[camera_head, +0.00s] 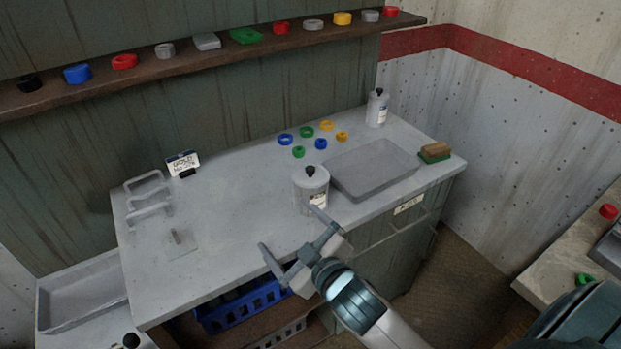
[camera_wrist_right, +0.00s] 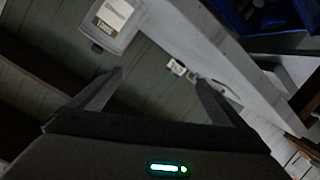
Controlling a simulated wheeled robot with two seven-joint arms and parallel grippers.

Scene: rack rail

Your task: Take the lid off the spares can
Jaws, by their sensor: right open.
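A pale grey can (camera_head: 311,192) with a black knob on its lid stands upright near the bench's front edge, left of the grey tray. A similar can (camera_head: 377,110) with a black knob stands at the back right of the bench. Both have labels too small to read, so I cannot tell which is the spares can. The wrist view shows part of a labelled can (camera_wrist_right: 117,22) at the top, beyond one finger. My right gripper (camera_head: 290,231) is open and empty, in front of and below-left of the nearer can, apart from it. It also shows in the wrist view (camera_wrist_right: 159,77).
A grey tray (camera_head: 372,190) sits right of the nearer can, with several coloured rings behind it. A green-based brush (camera_head: 434,153) lies at the right end. Wire handles (camera_head: 147,200) and a sign (camera_head: 183,162) stand left. The bench's middle left is clear. A blue crate (camera_head: 245,306) is below.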

